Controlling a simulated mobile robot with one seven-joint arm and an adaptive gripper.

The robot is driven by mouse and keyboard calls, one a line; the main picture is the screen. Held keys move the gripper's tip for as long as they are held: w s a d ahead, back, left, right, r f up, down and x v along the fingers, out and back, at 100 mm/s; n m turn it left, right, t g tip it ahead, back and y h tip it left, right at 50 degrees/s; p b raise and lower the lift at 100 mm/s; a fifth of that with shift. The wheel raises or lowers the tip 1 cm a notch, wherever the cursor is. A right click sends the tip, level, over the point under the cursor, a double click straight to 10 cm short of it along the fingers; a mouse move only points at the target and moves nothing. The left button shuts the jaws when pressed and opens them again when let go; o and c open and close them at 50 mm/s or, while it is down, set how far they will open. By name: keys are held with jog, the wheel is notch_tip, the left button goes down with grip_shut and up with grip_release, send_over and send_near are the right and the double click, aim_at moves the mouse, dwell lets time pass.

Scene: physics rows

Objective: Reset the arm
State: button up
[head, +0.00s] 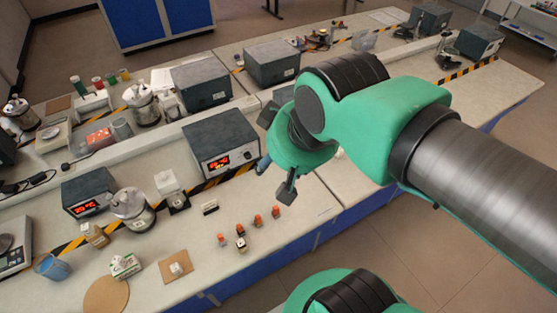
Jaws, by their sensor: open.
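My arm reaches in from the right of the head view, green with a grey sleeve. My gripper (275,154) is above the bench near its middle, tilted, with its two dark fingers spread apart. It is open, and I see nothing held between the fingers. Part of the bench behind the green wrist is hidden.
Below the gripper, several small orange-topped pieces (257,221) stand on the pale bench (310,222). Left of it is a grey box with a red display (221,142).

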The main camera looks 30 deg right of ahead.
jog(key=shift+f, duration=0.1)
dwell(0.3)
notch_tip(320, 180, down, 13)
jog(key=b, duration=1.3)
